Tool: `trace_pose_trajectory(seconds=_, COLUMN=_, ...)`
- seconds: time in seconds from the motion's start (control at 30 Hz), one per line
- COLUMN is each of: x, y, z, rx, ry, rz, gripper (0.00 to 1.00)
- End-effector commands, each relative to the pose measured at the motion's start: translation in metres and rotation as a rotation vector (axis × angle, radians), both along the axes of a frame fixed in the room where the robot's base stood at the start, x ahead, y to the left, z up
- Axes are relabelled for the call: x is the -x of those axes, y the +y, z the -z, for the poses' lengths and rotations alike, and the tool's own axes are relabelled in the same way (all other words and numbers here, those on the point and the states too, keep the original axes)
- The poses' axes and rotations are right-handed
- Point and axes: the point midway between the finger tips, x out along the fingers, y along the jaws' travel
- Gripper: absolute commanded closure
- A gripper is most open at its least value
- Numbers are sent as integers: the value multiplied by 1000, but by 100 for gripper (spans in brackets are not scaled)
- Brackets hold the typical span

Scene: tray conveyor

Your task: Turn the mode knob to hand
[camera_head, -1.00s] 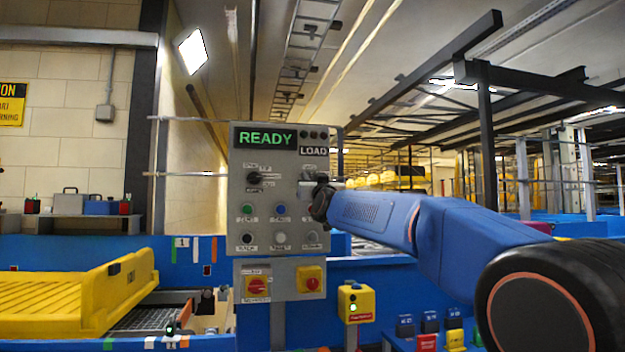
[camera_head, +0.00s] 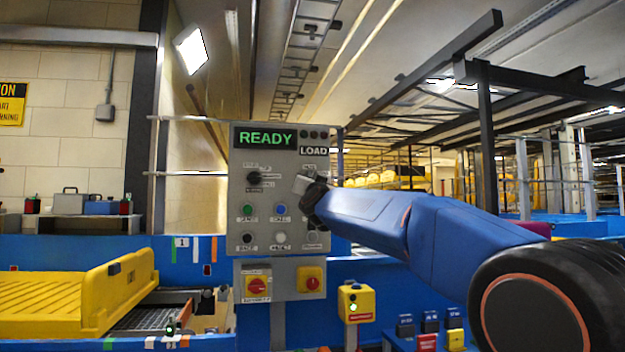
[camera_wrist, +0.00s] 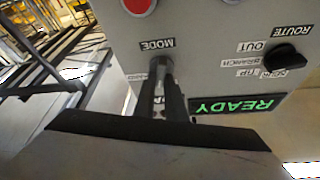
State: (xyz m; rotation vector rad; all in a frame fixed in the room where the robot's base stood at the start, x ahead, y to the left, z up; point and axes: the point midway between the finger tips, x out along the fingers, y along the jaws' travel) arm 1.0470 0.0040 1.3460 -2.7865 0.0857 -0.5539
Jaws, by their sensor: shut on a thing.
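The grey control panel (camera_head: 240,215) stands upright ahead of me. My gripper (camera_head: 303,184) is at its upper right part, below the LOAD display, and covers the mode knob in the head view. In the wrist view, which is upside down, the fingers of my gripper (camera_wrist: 161,68) are shut on the mode knob (camera_wrist: 160,62), just by the MODE label (camera_wrist: 157,44). Only a little of the knob shows between the fingertips. The position labels beside it are mostly hidden, so the pointer's setting cannot be read.
The black route knob (camera_head: 254,178) sits left on the panel, also in the wrist view (camera_wrist: 287,57). Green and blue buttons lie below it. A red-and-yellow switch (camera_head: 257,284) and another (camera_head: 311,279) are lower. A yellow tray (camera_head: 130,272) is at left.

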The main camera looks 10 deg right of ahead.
Motion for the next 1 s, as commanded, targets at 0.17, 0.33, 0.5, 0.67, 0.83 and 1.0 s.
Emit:
trace_pose_trajectory(seconds=0.17, x=0, y=1, z=0, rx=-168, ry=0, rz=-2, gripper=100)
trace_pose_trajectory(seconds=0.33, x=-1, y=1, z=1, rx=-330, ry=1, rz=-1, gripper=100)
trace_pose_trajectory(seconds=0.5, x=0, y=0, z=1, rx=-476, ry=1, rz=0, gripper=100)
trace_pose_trajectory(seconds=0.67, x=0, y=0, z=1, rx=-588, ry=1, rz=0, gripper=100)
trace_pose_trajectory(seconds=0.83, x=0, y=-1, z=1, rx=-678, ry=0, rz=1, gripper=100)
trace_pose_trajectory(seconds=1.0, x=0, y=-1, z=1, rx=-730, ry=0, rz=2, gripper=100)
